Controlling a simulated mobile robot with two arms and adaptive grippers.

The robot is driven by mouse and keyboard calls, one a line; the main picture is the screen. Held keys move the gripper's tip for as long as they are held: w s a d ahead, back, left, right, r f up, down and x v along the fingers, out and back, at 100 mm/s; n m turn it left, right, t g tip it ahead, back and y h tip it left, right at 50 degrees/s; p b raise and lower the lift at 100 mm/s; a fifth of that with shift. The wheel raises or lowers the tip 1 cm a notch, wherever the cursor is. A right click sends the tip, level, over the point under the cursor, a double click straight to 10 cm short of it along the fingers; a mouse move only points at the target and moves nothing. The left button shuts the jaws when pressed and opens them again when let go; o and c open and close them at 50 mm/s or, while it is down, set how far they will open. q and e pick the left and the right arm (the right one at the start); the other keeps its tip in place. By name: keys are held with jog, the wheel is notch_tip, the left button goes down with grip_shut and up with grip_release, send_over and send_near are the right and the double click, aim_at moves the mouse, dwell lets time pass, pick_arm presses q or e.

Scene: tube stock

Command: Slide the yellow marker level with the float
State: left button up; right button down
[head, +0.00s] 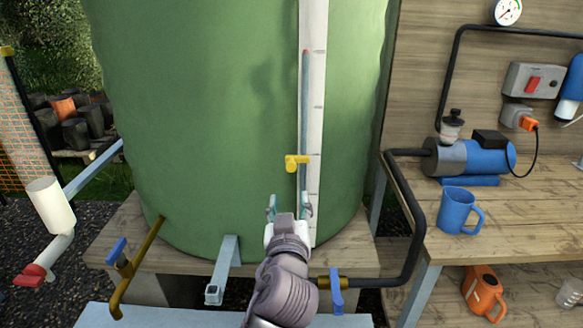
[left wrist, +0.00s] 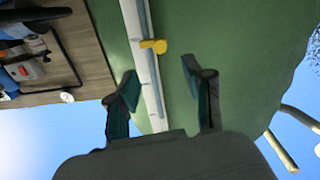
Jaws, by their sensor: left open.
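The yellow marker (head: 297,161) sits on the sight tube (head: 304,110) in front of the white scale strip (head: 317,75) on the green tank. A small red piece at the top of the tube's blue-grey column looks like the float (head: 305,52); it is well above the marker. My left gripper (head: 289,205) is open and empty, just below the marker and apart from it. In the left wrist view the marker (left wrist: 153,46) shows beyond the gap between the two open fingers (left wrist: 160,82). The float cannot be made out there. My right gripper is out of view.
The green tank (head: 200,110) stands on a wooden platform with a blue-handled tap (head: 337,292) low in front. A black pipe (head: 408,215) runs to a pump on the right bench, where a blue mug (head: 458,210) stands. The tank front around the marker is clear.

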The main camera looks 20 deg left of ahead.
aim_at(291, 167)
pick_arm(q)
jog(key=p+x, duration=0.1)
jog(key=x, duration=1.2)
jog(key=shift+w+a+r+p, duration=0.1)
jog(key=shift+w+r+p, duration=0.1)
jog(key=shift+w+p, duration=0.2)
grip_shut()
